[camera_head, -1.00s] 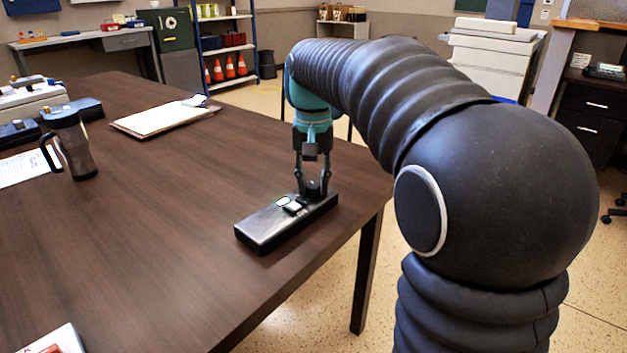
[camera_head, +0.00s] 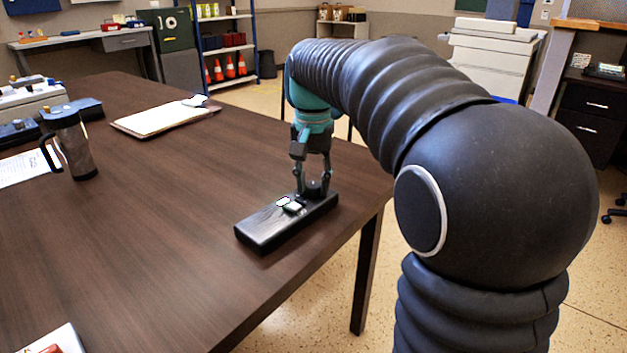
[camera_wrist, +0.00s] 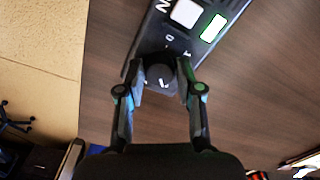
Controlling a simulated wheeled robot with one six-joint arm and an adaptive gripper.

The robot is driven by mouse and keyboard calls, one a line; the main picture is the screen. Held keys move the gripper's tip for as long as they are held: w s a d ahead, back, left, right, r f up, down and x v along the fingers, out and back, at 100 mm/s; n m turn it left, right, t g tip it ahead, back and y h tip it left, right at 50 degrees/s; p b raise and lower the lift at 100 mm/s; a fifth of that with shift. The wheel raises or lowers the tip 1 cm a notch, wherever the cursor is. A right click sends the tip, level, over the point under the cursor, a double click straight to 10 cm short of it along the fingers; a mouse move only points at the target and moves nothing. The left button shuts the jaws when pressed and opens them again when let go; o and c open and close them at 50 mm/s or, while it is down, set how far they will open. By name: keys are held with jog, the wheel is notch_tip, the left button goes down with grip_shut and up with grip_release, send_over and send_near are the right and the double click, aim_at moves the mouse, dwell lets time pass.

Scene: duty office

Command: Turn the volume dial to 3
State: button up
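A black box with a volume dial (camera_wrist: 160,79) lies near the right edge of the table. The box (camera_head: 268,232) also shows in the head view. The round black dial is at the box's far right end in the head view and bears a white mark. Small white characters, partly hidden, stand on the box beside it; I cannot read them all. My gripper (camera_head: 314,190) points down over the dial. In the wrist view its two fingers (camera_wrist: 161,76) stand on opposite sides of the dial and appear closed against it.
Two pale buttons (camera_head: 289,203) are on the box near the dial. A travel mug (camera_head: 75,150) and a clipboard with paper (camera_head: 160,118) stand well to the left. The table (camera_head: 150,240) around the box is clear, and its edge is close on the right.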

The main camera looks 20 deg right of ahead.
aim_at(314, 187)
jog(key=shift+o, duration=1.1)
notch_tip(314, 187, up, 12)
jog(key=s+f+n+t, duration=0.5)
jog(key=s+f, duration=1.5)
jog(key=s, duration=0.2)
jog(key=shift+s+d+t, duration=0.15)
jog(key=shift+s+t, duration=0.15)
jog(key=shift+s, duration=0.05)
